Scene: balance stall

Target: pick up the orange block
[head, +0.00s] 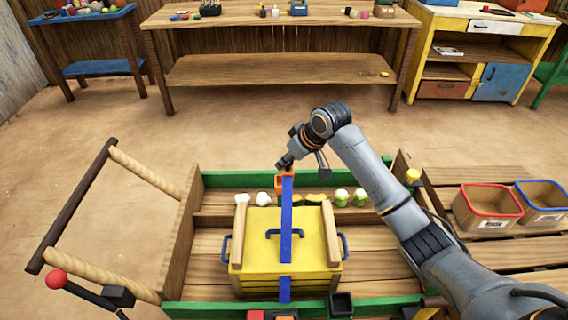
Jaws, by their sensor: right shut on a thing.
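My right gripper (286,164) reaches in from the right and points down at the back edge of the cart. It is shut on the orange block (279,183), which is small and partly hidden by the blue bar and the gripper. The block shows at the far end of the blue bar (286,215); I cannot tell whether it touches the bar or the green rail behind. My left gripper is out of view.
The blue bar runs across a yellow crate (262,222) with a blue handle. White and green items stand along the cart's green back rail (230,179). Two bins (487,224) stand at right. A wooden table (240,18) is behind, across open floor.

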